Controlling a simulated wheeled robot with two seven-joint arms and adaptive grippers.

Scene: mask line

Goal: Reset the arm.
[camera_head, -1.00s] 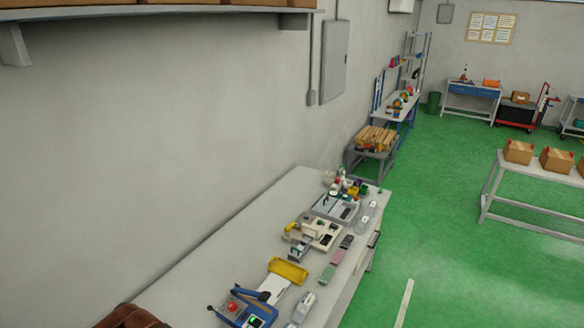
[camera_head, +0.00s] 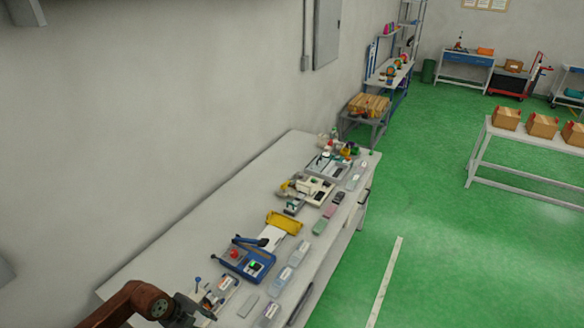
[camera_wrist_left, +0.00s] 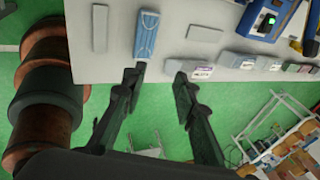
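My left arm (camera_head: 137,303), brown-orange, comes in at the lower left of the head view. Its dark left gripper (camera_head: 203,311) is over the near end of the grey workbench (camera_head: 170,245). In the left wrist view my left gripper (camera_wrist_left: 158,76) has its two fingers spread apart with nothing between them. The fingers show over the bench edge, with green floor below. A flat blue item (camera_wrist_left: 147,36) lies on the bench just beyond the left finger; I cannot tell whether they touch. My right gripper is not in view.
A blue device (camera_head: 248,264) with a red knob and a yellow tray (camera_head: 285,222) stand on the bench. Small packs (camera_head: 283,280) line its right edge. A grey wall (camera_head: 110,130) borders the left. Green floor (camera_head: 440,250) is open to the right.

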